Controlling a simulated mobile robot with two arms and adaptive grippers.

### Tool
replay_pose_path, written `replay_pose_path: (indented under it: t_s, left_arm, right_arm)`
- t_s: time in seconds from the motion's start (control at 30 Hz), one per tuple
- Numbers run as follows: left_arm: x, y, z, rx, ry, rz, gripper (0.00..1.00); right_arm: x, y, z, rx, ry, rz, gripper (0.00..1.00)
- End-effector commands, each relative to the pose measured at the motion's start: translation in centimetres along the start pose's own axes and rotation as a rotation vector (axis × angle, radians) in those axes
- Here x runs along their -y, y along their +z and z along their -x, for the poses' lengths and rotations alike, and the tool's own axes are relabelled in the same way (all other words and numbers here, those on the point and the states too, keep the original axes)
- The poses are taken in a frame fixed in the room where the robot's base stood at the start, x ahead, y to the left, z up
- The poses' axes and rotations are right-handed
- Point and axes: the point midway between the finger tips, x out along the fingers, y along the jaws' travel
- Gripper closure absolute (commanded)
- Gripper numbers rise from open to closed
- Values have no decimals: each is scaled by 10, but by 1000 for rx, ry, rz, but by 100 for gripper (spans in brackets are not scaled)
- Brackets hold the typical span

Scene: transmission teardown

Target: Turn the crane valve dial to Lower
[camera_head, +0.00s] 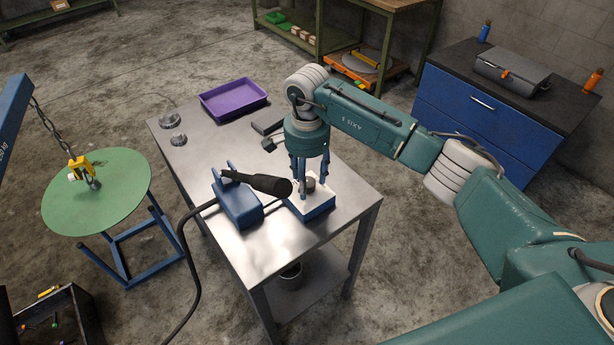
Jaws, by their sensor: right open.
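The crane valve dial appears to be the small grey knob (311,184) on a blue box with a white top (318,207), near the right front of the steel table. My right gripper (314,192) points straight down over this box, open, with its fingers on either side of the knob. I cannot tell whether the fingers touch it. The dial's markings and setting are too small and partly hidden to read. My left gripper is not in view.
A blue unit (237,207) with a black handle (258,182) stands close left of the box. A purple tray (233,98) lies on the steel table (222,150). The crane's yellow hook (78,168) hangs over a green round table (120,195). The table's middle left is clear.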

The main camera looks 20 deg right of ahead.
Motion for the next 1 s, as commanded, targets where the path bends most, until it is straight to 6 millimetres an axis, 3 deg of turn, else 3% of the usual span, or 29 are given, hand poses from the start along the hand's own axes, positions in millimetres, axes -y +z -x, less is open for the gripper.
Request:
replay_pose_path:
  t_s: [0.1, 0.3, 0.53, 1.0]
  left_arm:
    - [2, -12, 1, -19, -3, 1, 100]
    - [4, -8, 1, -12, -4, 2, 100]
    - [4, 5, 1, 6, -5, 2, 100]
    - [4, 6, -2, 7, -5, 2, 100]
  right_arm:
    - [0, 0, -4, 1, 1, 0, 49]
    - [0, 0, -4, 0, 0, 0, 49]
    - [0, 0, -4, 1, 0, 0, 93]
    - [0, 1, -4, 2, 0, -36, 94]
